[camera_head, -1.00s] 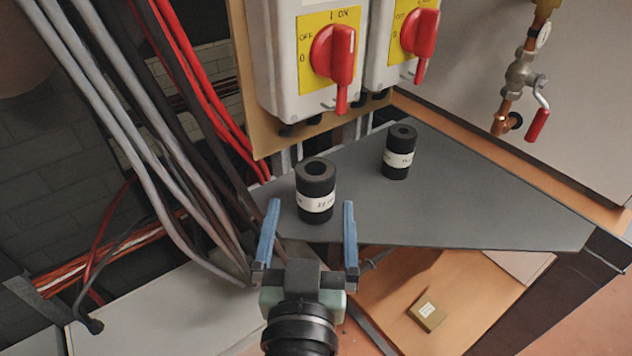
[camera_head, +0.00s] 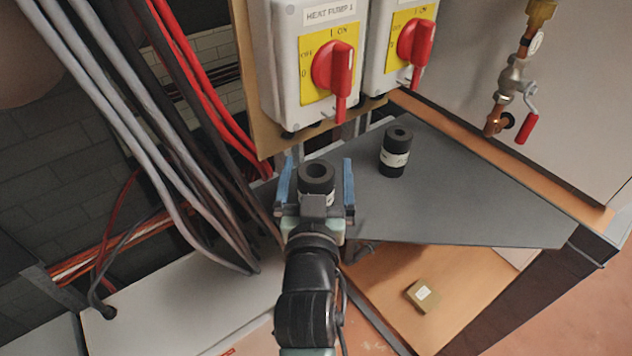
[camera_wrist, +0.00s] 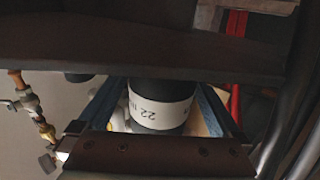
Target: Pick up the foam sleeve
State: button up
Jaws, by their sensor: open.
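A black foam sleeve (camera_head: 316,174) with a white label stands upright on the grey shelf (camera_head: 450,205). My gripper (camera_head: 316,178) is open, with one blue finger on each side of this sleeve. In the wrist view the same sleeve (camera_wrist: 160,105) sits between the fingers, its label reading "22" and partly cut off. Gaps show beside it, and the jaws are not closed on it. The gripper body hides its lower part in the head view. A second black sleeve (camera_head: 395,152) with a white label stands upright farther back to the right.
Two grey switch boxes with red handles (camera_head: 334,68) hang just behind the shelf. Grey and red cables (camera_head: 170,130) run down on the left. A valve with a red lever (camera_head: 527,127) is at the right. A small box (camera_head: 423,295) lies on the lower wooden surface.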

jog(key=c, duration=0.8)
jog(key=shift+c, duration=0.2)
